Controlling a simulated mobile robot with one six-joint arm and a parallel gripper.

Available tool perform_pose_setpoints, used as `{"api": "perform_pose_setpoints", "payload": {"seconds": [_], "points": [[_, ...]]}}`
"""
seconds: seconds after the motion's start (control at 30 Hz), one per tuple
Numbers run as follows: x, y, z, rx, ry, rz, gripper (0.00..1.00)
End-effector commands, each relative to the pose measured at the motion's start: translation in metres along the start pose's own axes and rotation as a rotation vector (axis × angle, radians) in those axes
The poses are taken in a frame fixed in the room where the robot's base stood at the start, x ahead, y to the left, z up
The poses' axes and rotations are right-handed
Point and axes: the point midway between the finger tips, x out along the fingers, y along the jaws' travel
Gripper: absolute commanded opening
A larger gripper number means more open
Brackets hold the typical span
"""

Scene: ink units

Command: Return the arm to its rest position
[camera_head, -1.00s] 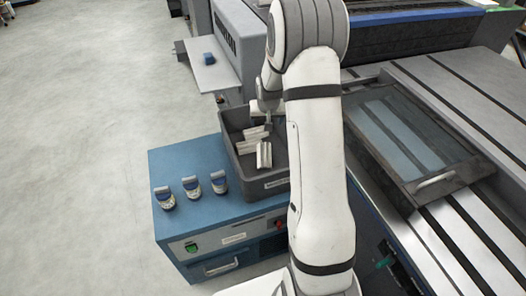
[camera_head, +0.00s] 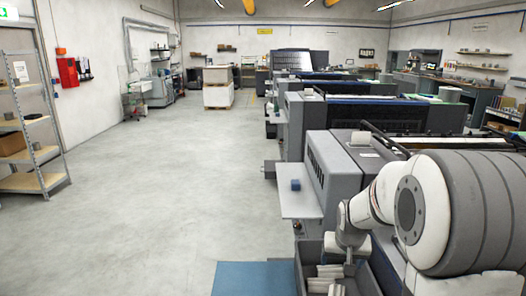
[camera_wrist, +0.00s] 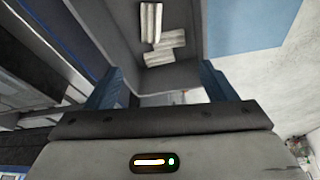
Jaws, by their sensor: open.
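My arm (camera_head: 425,210) shows large at the lower right of the head view, bent with its wrist low over a grey bin (camera_head: 308,250). In the wrist view my gripper (camera_wrist: 160,88) is open, its two blue fingers wide apart with nothing between them. The grey bin (camera_wrist: 182,78) lies beyond the fingers. Several pale ridged pieces (camera_wrist: 165,46) lie loose inside it, apart from the fingers. These pale pieces (camera_head: 325,279) also show at the bottom edge of the head view.
Grey printing machines (camera_head: 320,165) line the right side, one with a shelf holding a small blue item (camera_head: 295,185). A shelving rack (camera_head: 30,125) stands at left. The floor (camera_head: 150,210) between is clear.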

Motion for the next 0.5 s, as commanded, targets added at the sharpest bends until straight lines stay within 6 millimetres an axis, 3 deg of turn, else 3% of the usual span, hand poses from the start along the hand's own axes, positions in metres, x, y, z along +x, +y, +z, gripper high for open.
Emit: {"api": "perform_pose_setpoints", "payload": {"seconds": [0.03, 0.2, 0.4, 0.5], "points": [[-0.023, -0.005, 0.014, -0.015, -0.002, -0.005, 0.77], [-0.079, -0.018, 0.071, -0.067, -0.037, -0.021, 0.77], [-0.127, -0.026, 0.143, -0.125, -0.076, -0.042, 0.77], [-0.141, -0.027, 0.173, -0.150, -0.092, -0.050, 0.77]]}}
